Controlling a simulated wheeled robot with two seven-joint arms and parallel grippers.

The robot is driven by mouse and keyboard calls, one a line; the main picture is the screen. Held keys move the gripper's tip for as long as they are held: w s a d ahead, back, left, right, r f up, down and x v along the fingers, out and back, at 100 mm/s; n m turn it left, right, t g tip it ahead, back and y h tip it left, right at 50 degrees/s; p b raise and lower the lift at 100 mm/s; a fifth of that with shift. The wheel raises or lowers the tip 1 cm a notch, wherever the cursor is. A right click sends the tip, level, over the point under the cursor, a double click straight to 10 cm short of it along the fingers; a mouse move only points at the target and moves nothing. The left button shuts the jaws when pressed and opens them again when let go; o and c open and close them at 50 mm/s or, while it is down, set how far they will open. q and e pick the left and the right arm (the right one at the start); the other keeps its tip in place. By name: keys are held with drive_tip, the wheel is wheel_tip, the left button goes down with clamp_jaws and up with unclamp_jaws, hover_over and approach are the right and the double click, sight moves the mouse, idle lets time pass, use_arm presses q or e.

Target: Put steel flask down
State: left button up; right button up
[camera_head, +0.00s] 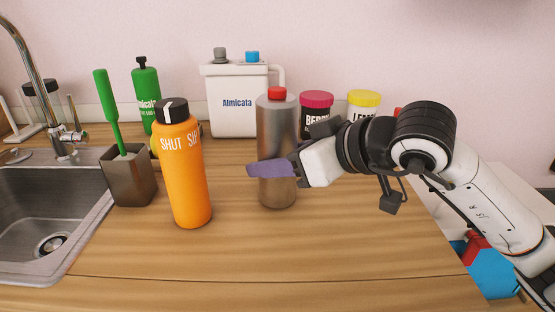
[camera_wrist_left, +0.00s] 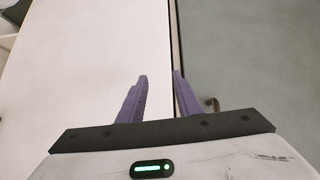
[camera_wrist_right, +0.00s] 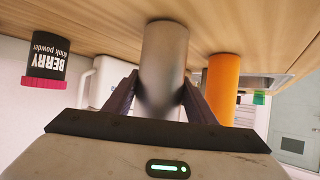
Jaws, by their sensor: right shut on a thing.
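The steel flask (camera_head: 277,130) is a grey metal cylinder with a red cap, upright above the wooden counter right of the orange bottle. Its base is at or just above the wood; I cannot tell whether it touches. My right gripper (camera_head: 272,169) comes in from the right and is shut around the flask's middle. In the right wrist view, upside down, the flask (camera_wrist_right: 164,50) sits between the purple fingers (camera_wrist_right: 160,85). My left gripper (camera_wrist_left: 160,76) shows only in its own wrist view, fingers apart and empty, against a pale surface.
The orange bottle (camera_head: 186,175) stands left of the flask. Behind are a white Almicata canister (camera_head: 234,105), a berry tub (camera_head: 316,108) and a yellow-lidded tub (camera_head: 362,103). A brush holder (camera_head: 130,177) and sink (camera_head: 45,215) are left. The front counter (camera_head: 270,250) is clear.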

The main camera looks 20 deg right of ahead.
drive_tip(key=shift+f+b, duration=0.15)
drive_tip(key=shift+b, duration=0.2)
drive_tip(key=o, duration=1.6)
drive_tip(key=shift+c, duration=0.2)
